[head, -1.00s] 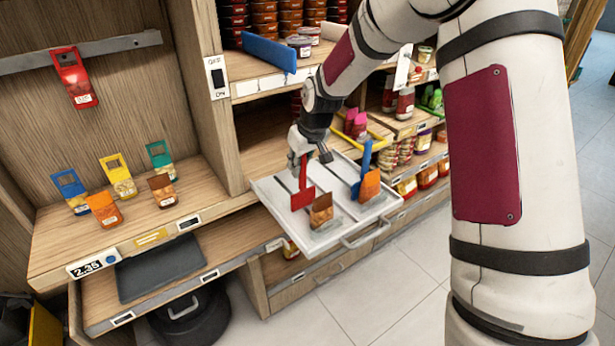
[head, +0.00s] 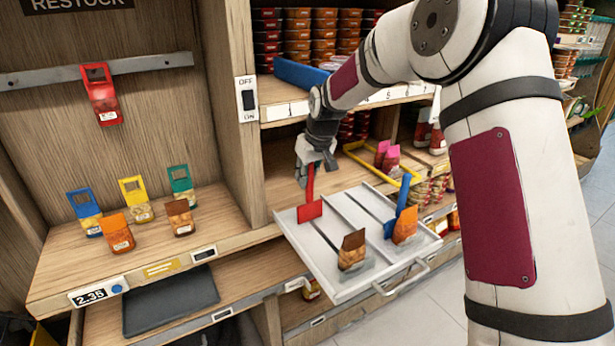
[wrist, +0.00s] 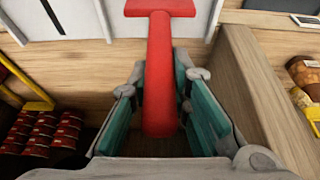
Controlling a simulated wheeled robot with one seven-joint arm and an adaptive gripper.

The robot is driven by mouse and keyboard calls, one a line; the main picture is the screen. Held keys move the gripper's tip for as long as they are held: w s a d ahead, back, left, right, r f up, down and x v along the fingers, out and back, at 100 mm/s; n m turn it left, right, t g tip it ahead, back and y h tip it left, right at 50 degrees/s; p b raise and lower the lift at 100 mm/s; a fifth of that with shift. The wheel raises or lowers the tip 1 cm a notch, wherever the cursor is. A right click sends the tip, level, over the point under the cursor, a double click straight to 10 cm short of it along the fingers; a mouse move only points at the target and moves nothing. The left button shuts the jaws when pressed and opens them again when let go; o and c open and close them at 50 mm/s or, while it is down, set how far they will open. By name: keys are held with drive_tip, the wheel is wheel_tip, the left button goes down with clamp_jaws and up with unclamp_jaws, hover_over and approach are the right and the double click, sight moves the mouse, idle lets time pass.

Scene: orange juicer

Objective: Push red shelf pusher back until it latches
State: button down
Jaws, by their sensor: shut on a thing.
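The red shelf pusher (head: 309,210) stands at the back left of the white pull-out tray (head: 340,293), its flat plate low and its handle upright. My gripper (head: 311,168) is over it, shut on the handle. In the wrist view the red handle (wrist: 158,75) runs between the teal pads of my gripper (wrist: 158,105), its plate at the top edge. A brown pouch (head: 352,250) stands in front of the pusher with a clear gap between them. The latch cannot be made out.
A blue pusher (head: 403,205) with an orange pouch (head: 405,226) stands on the tray's right lane. A wooden divider (wrist: 255,85) is close beside my gripper. A yellow frame (head: 362,160) and shelf goods are at the tray's back right.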

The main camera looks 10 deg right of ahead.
drive_tip(key=c, duration=1.5)
unclamp_jaws()
drive_tip(key=v, duration=1.2)
drive_tip(key=s+d+r+m+h+p, duration=0.15)
drive_tip(key=s+r, duration=0.25)
drive_tip(key=s, duration=1.2)
drive_tip(key=s+d+r+m+p, duration=0.15)
drive_tip(key=s+r, duration=0.25)
drive_tip(key=s, duration=1.2)
drive_tip(key=shift+m, duration=0.3)
drive_tip(key=s+f, duration=0.1)
drive_tip(key=s, duration=0.2)
drive_tip(key=s+f, duration=0.1)
drive_tip(key=s, duration=0.3)
drive_tip(key=s+f+p, duration=0.1)
drive_tip(key=s, duration=0.3)
drive_tip(key=shift+s+d, duration=0.1)
drive_tip(key=shift+d, duration=0.25)
